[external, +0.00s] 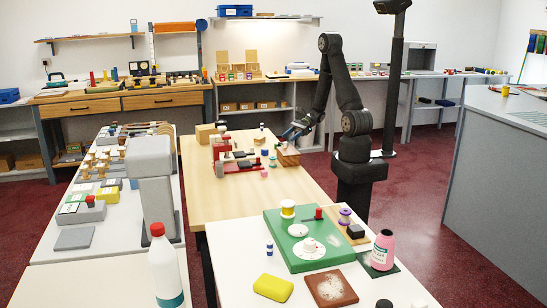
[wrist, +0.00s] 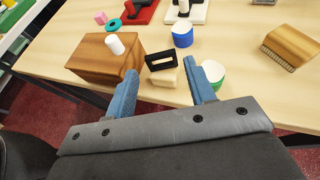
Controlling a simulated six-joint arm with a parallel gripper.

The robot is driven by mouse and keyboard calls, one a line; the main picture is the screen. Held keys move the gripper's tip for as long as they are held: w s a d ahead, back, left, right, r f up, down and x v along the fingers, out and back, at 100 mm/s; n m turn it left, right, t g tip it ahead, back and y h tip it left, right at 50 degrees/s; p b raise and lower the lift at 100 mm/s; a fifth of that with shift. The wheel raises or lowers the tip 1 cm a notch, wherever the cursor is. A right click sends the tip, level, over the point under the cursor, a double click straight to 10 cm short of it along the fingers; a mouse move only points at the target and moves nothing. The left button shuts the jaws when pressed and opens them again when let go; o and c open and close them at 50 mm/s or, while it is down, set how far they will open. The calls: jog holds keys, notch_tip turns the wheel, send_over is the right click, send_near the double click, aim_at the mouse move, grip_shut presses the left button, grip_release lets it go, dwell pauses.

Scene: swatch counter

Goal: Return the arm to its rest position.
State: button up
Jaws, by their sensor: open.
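My gripper (wrist: 166,82) shows in the wrist view with two blue fingers spread apart and nothing between them. In the external view my gripper (external: 292,133) is at the end of my dark arm (external: 350,112), low over the right side of the wooden table. A brown wooden block (wrist: 100,58) with a white peg (wrist: 115,43) stands just beyond the left finger. A black frame-shaped piece on a pale block (wrist: 162,68) lies beyond the gap between the fingers. I cannot tell whether the fingers touch anything.
Near the right finger are a green and white disc (wrist: 212,72) and a blue and white cylinder (wrist: 182,34). A wooden brush-like block (wrist: 291,46) lies at the right. A red press (external: 222,153) stands on the table (external: 205,192). The table's near edge is close under my fingers.

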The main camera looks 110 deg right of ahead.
aim_at(281, 143)
jog(key=x, duration=0.7)
jog(key=shift+r, duration=0.8)
